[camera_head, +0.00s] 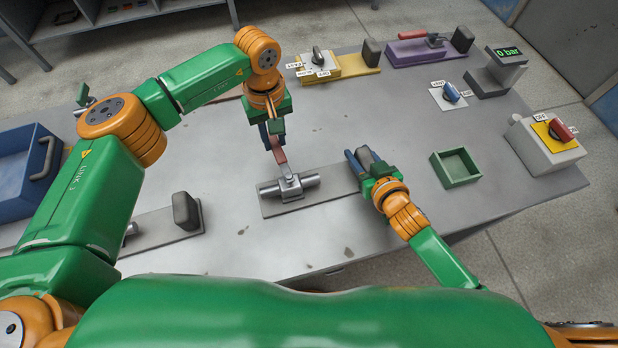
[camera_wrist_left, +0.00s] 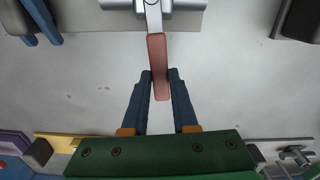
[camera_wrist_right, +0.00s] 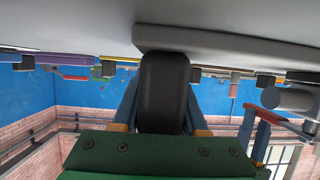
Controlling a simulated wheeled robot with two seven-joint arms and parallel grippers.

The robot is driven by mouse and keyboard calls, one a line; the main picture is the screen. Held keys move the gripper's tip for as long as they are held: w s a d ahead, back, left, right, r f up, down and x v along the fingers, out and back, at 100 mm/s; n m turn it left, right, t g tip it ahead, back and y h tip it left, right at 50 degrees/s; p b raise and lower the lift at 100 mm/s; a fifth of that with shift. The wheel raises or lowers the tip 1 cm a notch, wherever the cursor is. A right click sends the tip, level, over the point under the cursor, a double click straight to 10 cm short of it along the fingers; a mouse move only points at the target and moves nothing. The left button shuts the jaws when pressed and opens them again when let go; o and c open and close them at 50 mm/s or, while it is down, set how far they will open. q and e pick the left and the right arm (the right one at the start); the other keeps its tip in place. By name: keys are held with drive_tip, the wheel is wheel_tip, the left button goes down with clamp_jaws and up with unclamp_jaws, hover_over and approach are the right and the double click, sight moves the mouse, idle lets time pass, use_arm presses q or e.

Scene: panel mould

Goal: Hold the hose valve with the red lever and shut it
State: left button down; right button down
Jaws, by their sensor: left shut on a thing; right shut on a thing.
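The hose valve (camera_head: 290,187) is a grey metal pipe body on a flat plate (camera_head: 275,208) at mid-table. Its red lever (camera_head: 279,153) points away from me, crosswise to the pipe. My left gripper (camera_head: 274,134) is shut on the lever's outer end; the left wrist view shows the red lever (camera_wrist_left: 158,55) between the blue fingers (camera_wrist_left: 160,78). My right gripper (camera_head: 362,160) is shut on the dark upright block (camera_head: 366,156) at the plate's right end. That block (camera_wrist_right: 164,90) fills the space between the fingers in the right wrist view.
A green tray (camera_head: 455,180), a red-switch box (camera_head: 545,150) and a blue knob panel (camera_head: 449,97) stand right. Yellow (camera_head: 350,70) and purple (camera_head: 405,54) fixtures and a display reading 0 bar (camera_head: 507,52) stand behind. A blue crate (camera_head: 20,190) and another plate (camera_head: 160,232) lie left.

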use_arm(q)
drive_tip(key=shift+w+d+m, duration=0.15)
drive_tip(key=shift+d+m, duration=0.3)
drive_tip(key=shift+m, duration=0.05)
drive_tip(key=c, duration=0.7)
unclamp_jaws()
wheel_tip(320, 180, up, 12)
